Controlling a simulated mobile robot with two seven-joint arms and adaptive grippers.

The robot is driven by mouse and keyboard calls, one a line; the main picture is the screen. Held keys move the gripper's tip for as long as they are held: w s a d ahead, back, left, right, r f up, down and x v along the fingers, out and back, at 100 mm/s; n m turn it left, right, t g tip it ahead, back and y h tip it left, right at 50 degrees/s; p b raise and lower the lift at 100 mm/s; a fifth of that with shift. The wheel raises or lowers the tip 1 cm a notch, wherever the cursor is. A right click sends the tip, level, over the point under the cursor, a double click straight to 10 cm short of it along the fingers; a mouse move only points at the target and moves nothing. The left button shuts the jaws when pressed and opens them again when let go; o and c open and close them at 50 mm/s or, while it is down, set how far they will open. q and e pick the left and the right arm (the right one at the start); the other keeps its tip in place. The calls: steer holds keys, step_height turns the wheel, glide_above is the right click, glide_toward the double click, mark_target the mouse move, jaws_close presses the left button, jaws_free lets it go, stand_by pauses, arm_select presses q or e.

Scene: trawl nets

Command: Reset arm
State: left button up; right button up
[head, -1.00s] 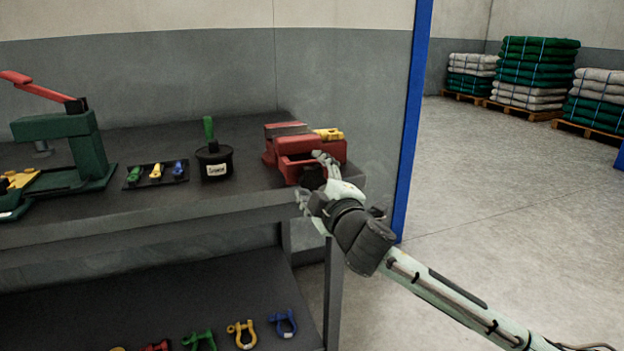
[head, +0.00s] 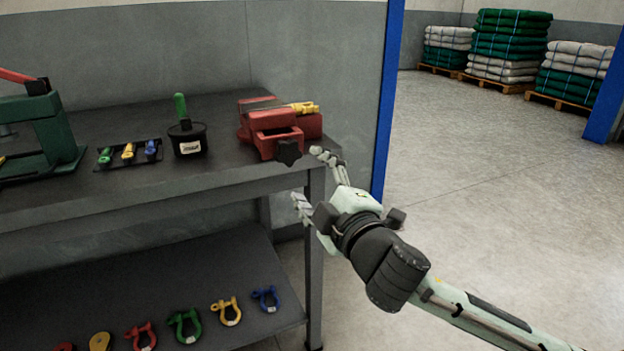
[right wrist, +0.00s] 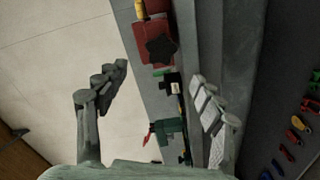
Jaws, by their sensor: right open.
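My right gripper (head: 306,178) is open and empty. In the head view it is in front of the right end of the workbench (head: 240,174), just below and right of the red vise (head: 266,132). In the right wrist view its two fingers (right wrist: 155,100) stand wide apart, with the bench edge and floor showing between them. The vise (right wrist: 160,38) shows beyond the fingers there, with its dark star-shaped knob. My left gripper is not in view.
On the bench stand a black pot (head: 187,142) with a green handle, a small tray of coloured pieces (head: 128,154) and a green press (head: 42,130). Coloured shackles (head: 184,326) lie on the lower shelf. A blue post (head: 388,100) stands behind.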

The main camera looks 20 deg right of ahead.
mark_target(288, 154)
steer(key=shift+s, duration=0.25)
steer(key=shift+w, duration=0.1)
steer(key=w, duration=1.2)
steer(key=shift+a, duration=0.25)
steer(key=shift+s, duration=0.1)
steer(key=shift+s, duration=0.1)
